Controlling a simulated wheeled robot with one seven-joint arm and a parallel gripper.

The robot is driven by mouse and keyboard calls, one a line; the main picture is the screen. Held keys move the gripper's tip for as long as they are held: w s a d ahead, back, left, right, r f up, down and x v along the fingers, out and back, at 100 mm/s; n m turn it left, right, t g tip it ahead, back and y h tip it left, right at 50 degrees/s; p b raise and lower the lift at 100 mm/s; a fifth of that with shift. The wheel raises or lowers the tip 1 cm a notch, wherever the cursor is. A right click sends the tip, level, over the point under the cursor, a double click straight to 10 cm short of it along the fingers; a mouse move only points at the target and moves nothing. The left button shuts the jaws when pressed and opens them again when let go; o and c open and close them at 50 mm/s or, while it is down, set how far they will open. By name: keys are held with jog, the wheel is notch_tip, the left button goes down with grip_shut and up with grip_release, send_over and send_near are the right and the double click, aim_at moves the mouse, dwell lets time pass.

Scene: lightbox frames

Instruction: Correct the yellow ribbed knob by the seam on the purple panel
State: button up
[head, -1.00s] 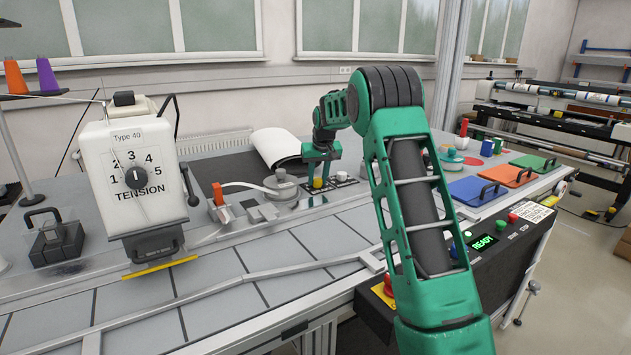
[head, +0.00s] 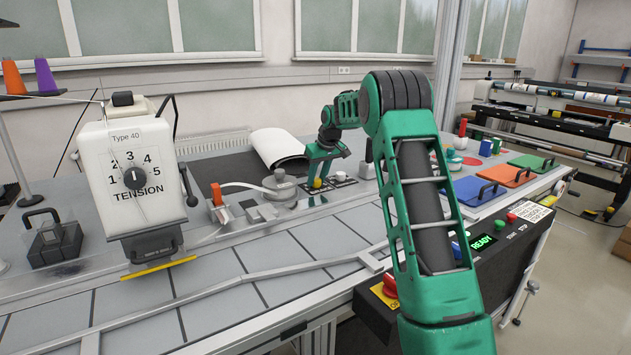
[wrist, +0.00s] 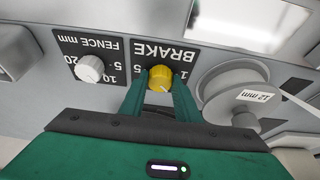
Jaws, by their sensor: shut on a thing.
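A yellow ribbed knob (wrist: 160,78) sits on a dark panel (wrist: 138,50) marked BRAKE in the wrist view, where the lettering appears upside down. The panel looks black, not purple, and I see no purple panel. My gripper (wrist: 159,88) has one green finger on each side of the knob and is shut on it. Part of the knob's scale is hidden by the fingers. In the head view the knob (head: 317,183) shows small below my tilted gripper (head: 318,177).
A white knob (wrist: 90,68) on a FENCE mm panel is left of the yellow one in the wrist view. A grey round spool part marked 12 mm (wrist: 240,95) stands close on the right. In the head view a TENSION dial box (head: 130,180) stands at the left.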

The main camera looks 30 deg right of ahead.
jog(key=o, duration=1)
jog(key=shift+r, duration=0.15)
jog(key=v, duration=1)
jog(key=shift+s+r, duration=0.1)
jog(key=shift+r, duration=0.1)
